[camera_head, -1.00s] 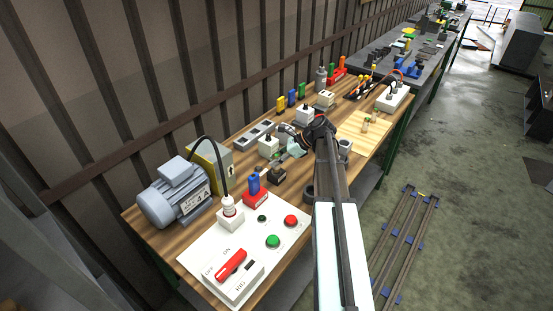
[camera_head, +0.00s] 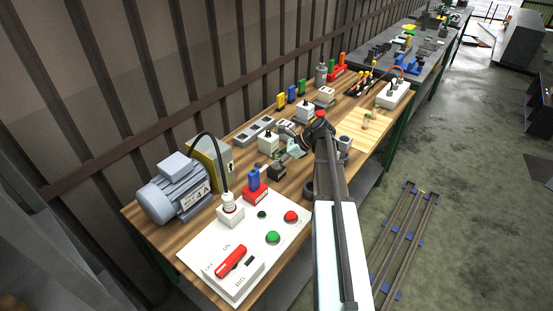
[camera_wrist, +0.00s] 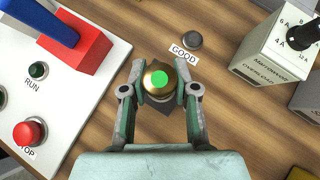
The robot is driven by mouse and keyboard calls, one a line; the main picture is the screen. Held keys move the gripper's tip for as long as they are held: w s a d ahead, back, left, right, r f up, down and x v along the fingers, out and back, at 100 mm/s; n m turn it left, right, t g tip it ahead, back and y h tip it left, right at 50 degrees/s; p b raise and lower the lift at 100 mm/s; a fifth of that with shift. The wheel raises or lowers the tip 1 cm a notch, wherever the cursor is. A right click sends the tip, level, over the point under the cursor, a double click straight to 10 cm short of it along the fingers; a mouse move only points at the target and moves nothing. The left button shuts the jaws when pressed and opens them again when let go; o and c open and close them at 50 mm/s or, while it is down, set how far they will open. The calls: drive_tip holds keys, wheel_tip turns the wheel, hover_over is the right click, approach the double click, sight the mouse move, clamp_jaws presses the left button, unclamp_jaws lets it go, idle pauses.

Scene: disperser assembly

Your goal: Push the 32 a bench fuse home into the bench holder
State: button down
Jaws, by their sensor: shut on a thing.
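The fuse (camera_wrist: 159,79) has a brass cap with a green dot on top. It stands end-on to the wrist camera, between the two fingers of my gripper (camera_wrist: 160,88), which is shut on it. A dark square block (camera_wrist: 158,107), probably the bench holder, shows partly below the fuse; the fuse hides much of it. I cannot tell how deep the fuse sits in it. In the head view my gripper (camera_head: 293,150) is low over the bench, close to a small black block (camera_head: 277,171). The fuse is not clear there.
A white panel (camera_wrist: 90,75) with a red-and-blue block (camera_wrist: 75,40) and a red button (camera_wrist: 28,132) lies left of my gripper. A dark disc (camera_wrist: 192,41) by a GOOD label lies ahead. A beige box with a dial (camera_wrist: 275,50) stands right. Bare wood lies between.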

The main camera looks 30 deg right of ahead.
drive_tip(key=shift+f, duration=0.45)
drive_tip(key=c, duration=0.8)
unclamp_jaws()
drive_tip(key=v, duration=1.2)
